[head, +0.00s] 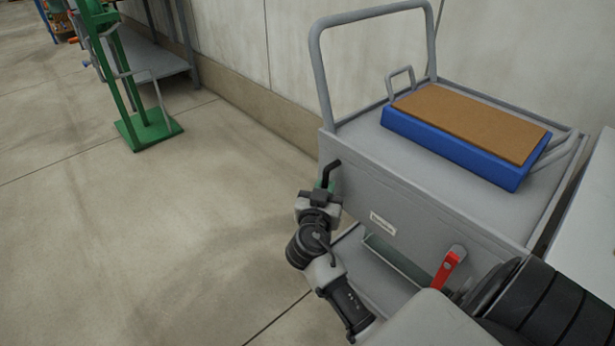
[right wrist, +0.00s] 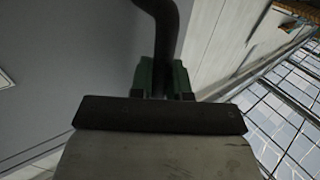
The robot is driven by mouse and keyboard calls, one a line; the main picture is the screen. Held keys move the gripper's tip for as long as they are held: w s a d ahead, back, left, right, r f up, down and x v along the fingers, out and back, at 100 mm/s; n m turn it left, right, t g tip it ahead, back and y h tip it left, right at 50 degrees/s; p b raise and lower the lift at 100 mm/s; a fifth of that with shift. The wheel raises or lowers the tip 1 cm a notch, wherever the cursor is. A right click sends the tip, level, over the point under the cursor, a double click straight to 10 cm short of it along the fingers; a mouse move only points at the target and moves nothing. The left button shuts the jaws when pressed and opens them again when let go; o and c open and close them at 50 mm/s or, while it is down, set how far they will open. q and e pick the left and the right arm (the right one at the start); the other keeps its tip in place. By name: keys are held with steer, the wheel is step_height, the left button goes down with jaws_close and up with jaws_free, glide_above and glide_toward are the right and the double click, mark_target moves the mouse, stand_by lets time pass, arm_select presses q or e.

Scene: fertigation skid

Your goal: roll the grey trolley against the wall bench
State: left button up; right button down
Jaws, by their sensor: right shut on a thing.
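The grey trolley (head: 400,185) stands at the right of the head view, close to the wall, with a tall tubular hoop at its left end. My right gripper (head: 325,185) is at the trolley's left front corner, shut on a black bent handle (head: 331,167). In the right wrist view the handle (right wrist: 166,35) passes between the green fingertips (right wrist: 163,78). A red lever (head: 447,268) is on the trolley's front, lower right. A grey bench (head: 155,65) stands against the wall at the upper left, partly cut off. My left gripper is not in view.
A blue box with a brown top (head: 455,140) lies on the trolley. A green stand (head: 145,128) is on the floor before the bench. The concrete floor left of the trolley is clear. A white surface (head: 590,215) borders the trolley at the right edge.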

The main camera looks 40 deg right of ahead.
steer(key=shift+s+f, duration=0.25)
steer(key=c, duration=1.5)
jaws_free()
steer(key=o, duration=0.4)
steer(key=shift+s+r, duration=0.15)
steer(key=shift+s, duration=0.1)
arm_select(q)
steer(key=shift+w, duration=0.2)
arm_select(e)
steer(key=shift+w, duration=0.1)
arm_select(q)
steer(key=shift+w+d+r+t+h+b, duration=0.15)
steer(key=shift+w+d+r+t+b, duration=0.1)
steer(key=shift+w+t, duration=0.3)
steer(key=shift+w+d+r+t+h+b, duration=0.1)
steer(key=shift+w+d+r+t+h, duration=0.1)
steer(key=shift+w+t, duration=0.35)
arm_select(e)
steer(key=v, duration=1)
steer(key=shift+s+a, duration=0.25)
steer(key=shift+s, duration=0.05)
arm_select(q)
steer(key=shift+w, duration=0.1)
